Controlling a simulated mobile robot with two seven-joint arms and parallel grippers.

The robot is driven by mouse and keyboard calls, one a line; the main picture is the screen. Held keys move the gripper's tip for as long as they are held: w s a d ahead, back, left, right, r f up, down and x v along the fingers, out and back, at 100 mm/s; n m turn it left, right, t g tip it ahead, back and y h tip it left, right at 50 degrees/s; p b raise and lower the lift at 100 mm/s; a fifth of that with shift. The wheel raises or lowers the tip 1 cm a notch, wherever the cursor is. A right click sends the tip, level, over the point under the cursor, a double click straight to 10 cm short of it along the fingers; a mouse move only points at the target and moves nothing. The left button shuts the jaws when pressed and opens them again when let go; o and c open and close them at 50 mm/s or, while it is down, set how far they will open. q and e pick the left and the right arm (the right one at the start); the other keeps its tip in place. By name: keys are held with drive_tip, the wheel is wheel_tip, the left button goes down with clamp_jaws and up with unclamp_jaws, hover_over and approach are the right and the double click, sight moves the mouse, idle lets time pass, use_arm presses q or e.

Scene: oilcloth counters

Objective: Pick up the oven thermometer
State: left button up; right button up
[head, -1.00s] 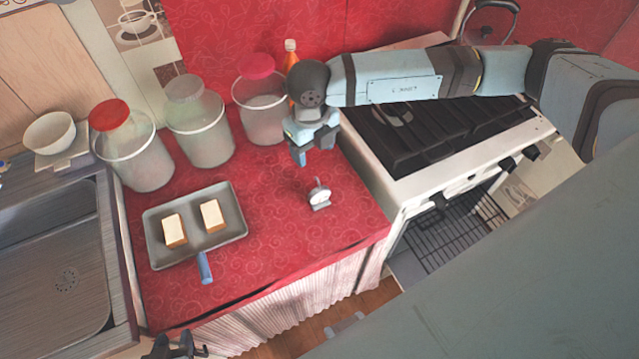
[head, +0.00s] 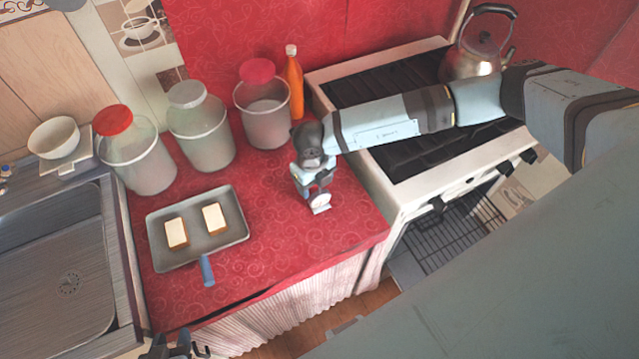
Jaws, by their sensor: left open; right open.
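The oven thermometer (head: 320,203), a small white round dial on a stand, stands on the red oilcloth counter (head: 290,240) near its right side. My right gripper (head: 314,191) is open and right above and behind it, with its fingers at the top of the thermometer. The fingers hide the upper part of the thermometer, and I cannot tell whether they touch it. My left gripper (head: 178,346) is open at the bottom edge of the view, below the counter's front, partly cut off.
A grey tray (head: 232,201) with two pale blocks and a blue handle lies left of the thermometer. Several lidded jars (head: 264,115) and an orange bottle (head: 294,85) stand behind. A stove (head: 410,190) borders the counter on the right, a sink (head: 60,265) on the left.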

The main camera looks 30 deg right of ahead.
drive_tip(key=shift+f, duration=0.2)
drive_tip(key=shift+s, duration=0.15)
clamp_jaws()
